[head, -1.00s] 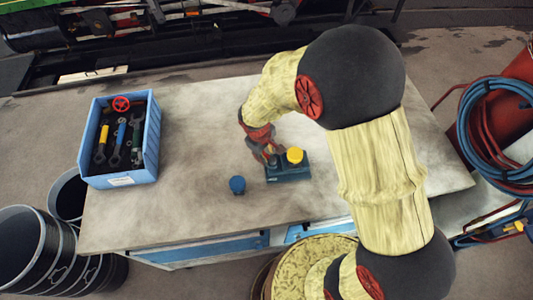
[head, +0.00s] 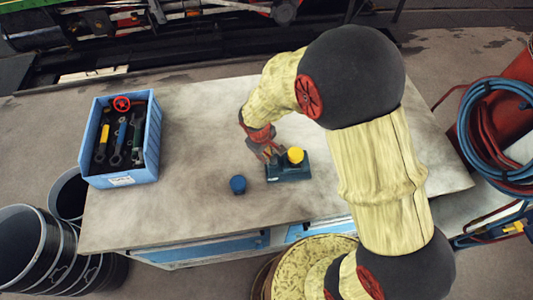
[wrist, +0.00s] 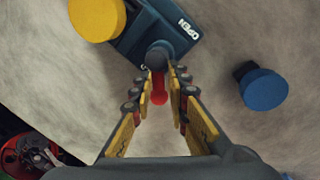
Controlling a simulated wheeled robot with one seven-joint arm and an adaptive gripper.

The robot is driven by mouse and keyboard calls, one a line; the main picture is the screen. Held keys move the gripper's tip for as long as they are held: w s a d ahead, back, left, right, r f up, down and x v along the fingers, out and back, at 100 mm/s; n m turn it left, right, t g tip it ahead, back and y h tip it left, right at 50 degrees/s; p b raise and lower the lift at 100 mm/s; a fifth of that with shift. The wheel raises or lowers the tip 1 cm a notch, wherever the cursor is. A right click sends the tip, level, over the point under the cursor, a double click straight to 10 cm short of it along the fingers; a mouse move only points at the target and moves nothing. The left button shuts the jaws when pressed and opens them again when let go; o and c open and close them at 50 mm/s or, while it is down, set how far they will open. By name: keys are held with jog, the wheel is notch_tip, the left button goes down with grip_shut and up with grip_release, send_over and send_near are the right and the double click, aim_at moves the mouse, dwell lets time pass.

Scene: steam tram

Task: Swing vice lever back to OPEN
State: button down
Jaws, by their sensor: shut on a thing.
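The vice is a dark blue-grey block (head: 290,173) on the table, with a yellow round cap (head: 296,155) on top. In the wrist view the vice (wrist: 150,32) shows the word OPEN near its right end. Its lever (wrist: 159,88) has a red end and runs from a dark round pivot (wrist: 160,55) toward my gripper. My gripper (wrist: 160,78) has its fingers on both sides of the lever, shut on it. In the head view my gripper (head: 270,153) is at the vice's left rear, and the lever is hidden there.
A blue round cap (head: 238,184) stands on the table (head: 200,215) left of the vice; it also shows in the wrist view (wrist: 263,88). A blue crate (head: 122,181) with tools and a red handwheel (head: 121,103) stands at the left. Between them the table is clear.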

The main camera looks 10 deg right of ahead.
jog(key=shift+w+r, duration=0.15)
jog(key=shift+r, duration=0.05)
jog(key=n+p, duration=0.4)
jog(key=shift+s+a+r+n+t+y, duration=0.15)
jog(key=shift+s+r+n+t+y, duration=0.15)
jog(key=shift+s+n+t, duration=0.1)
jog(key=n+p, duration=0.2)
jog(key=p, duration=0.1)
jog(key=s+n+y+p, duration=0.1)
jog(key=n+p, duration=0.2)
jog(key=p, duration=0.1)
jog(key=shift+n, duration=0.3)
jog(key=n+p, duration=0.3)
jog(key=n+y+p, duration=0.1)
jog(key=shift+s+d+p, duration=0.25)
jog(key=shift+s+p, duration=0.05)
jog(key=shift+p, duration=0.1)
jog(key=shift+s+d+f+n+y+p, duration=0.15)
jog(key=shift+n+p, duration=0.5)
jog(key=shift+n, duration=0.4)
jog(key=shift+s+d+n+y+p, duration=0.15)
jog(key=shift+n+p, duration=0.5)
jog(key=shift+n, duration=0.4)
jog(key=shift+g, duration=0.3)
jog(key=c, duration=2)
grip_release()
jog(key=shift+a+f, duration=0.1)
jog(key=shift+a, duration=0.05)
jog(key=shift+o, duration=0.9)
jog(key=shift+s+f, duration=0.1)
